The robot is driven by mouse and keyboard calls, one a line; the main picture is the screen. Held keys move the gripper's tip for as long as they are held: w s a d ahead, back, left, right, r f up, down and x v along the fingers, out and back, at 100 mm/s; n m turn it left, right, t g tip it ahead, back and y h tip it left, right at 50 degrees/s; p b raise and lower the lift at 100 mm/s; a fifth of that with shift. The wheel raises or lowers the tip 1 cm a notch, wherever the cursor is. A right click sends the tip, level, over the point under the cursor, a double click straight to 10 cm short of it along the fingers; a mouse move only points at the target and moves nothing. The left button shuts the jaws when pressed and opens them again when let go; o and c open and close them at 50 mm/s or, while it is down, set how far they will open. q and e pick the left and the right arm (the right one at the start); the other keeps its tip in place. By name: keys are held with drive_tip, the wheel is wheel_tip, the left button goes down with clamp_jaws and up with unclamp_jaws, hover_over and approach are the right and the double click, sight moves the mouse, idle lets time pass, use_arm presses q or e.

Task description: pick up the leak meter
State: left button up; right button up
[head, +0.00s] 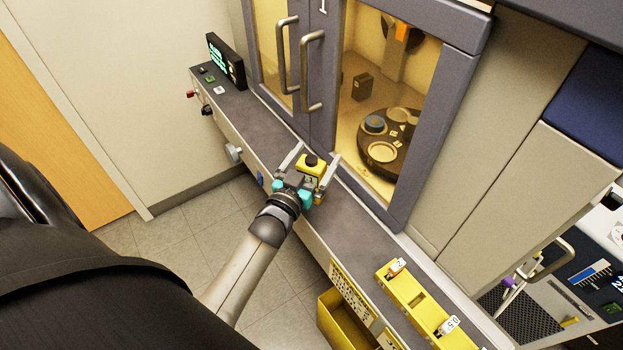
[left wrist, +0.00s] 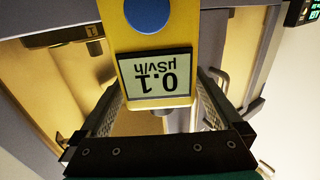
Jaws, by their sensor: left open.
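The leak meter (head: 314,169) is a small yellow device with a dark knob on top, on the grey ledge in front of the cabinet in the head view. In the left wrist view the leak meter (left wrist: 183,98) shows a display reading 0.1 µSv/h, upside down, and a blue round button. My left gripper (head: 316,157) is open, with one finger on each side of the meter. The left wrist view also shows the fingers of my left gripper (left wrist: 160,105) spread apart around it. Whether they touch it cannot be told. My right gripper is not in view.
A glass-doored cabinet (head: 390,200) with upright handles (head: 311,70) stands right behind the ledge. A small display (head: 226,62) stands at the ledge's far left. A yellow holder (head: 415,303) lies at its right end, with a yellow bin (head: 340,325) below.

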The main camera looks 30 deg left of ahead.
use_arm(q)
drive_tip(key=shift+w+a, duration=0.1)
drive_tip(key=shift+w, duration=0.5)
clamp_jaws()
idle(0.4)
